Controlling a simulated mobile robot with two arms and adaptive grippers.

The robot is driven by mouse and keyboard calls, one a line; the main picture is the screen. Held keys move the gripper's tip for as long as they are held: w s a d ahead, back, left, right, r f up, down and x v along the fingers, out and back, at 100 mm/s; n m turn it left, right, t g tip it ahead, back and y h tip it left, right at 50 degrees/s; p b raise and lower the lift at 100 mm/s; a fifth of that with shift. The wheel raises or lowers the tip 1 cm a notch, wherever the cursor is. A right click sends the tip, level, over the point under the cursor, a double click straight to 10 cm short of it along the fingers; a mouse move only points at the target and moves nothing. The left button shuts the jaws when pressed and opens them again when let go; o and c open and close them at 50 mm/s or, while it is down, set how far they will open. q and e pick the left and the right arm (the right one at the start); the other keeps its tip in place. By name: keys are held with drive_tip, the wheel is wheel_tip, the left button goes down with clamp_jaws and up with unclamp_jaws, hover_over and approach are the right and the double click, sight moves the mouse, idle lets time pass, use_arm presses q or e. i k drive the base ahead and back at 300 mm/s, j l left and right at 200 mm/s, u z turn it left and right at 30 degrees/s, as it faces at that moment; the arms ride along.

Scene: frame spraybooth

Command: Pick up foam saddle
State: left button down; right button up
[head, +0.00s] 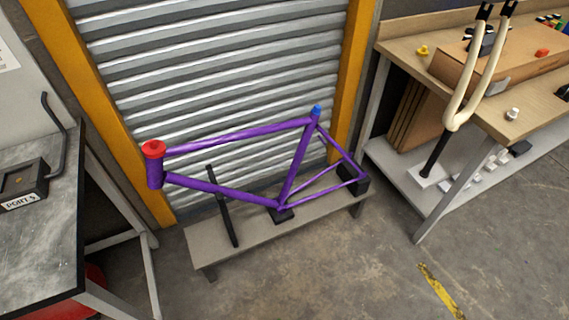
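A purple bicycle frame (238,134) stands on a low grey bench (250,233) in front of a roller shutter. It has a red plug on its head tube and a blue plug on its seat tube. A dark block (282,215) sits under the bottom bracket, and another (354,180) is at the rear end. A black bar (223,207) leans across the bench at the left. I cannot tell for certain which of these dark pieces, if any, is the foam saddle. Neither gripper is in view.
A workbench (460,87) on the right holds a cardboard box (460,55) and small parts. A cream fork (472,85) stands before it. A grey table (55,240) on the left bears a dark labelled box (22,184). The concrete floor in front is clear.

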sight(488, 40)
drive_tip(key=i+l, duration=0.25)
drive_tip(key=l, duration=0.2)
drive_tip(key=i+l+u, duration=0.2)
drive_tip(key=l+u, duration=0.15)
drive_tip(key=l, duration=0.6)
drive_tip(key=i+l+u, duration=0.1)
drive_tip(key=l+u, duration=0.25)
drive_tip(key=l, duration=0.6)
drive_tip(key=l+u, duration=0.35)
drive_tip(key=l, duration=0.65)
drive_tip(key=k+j, duration=0.05)
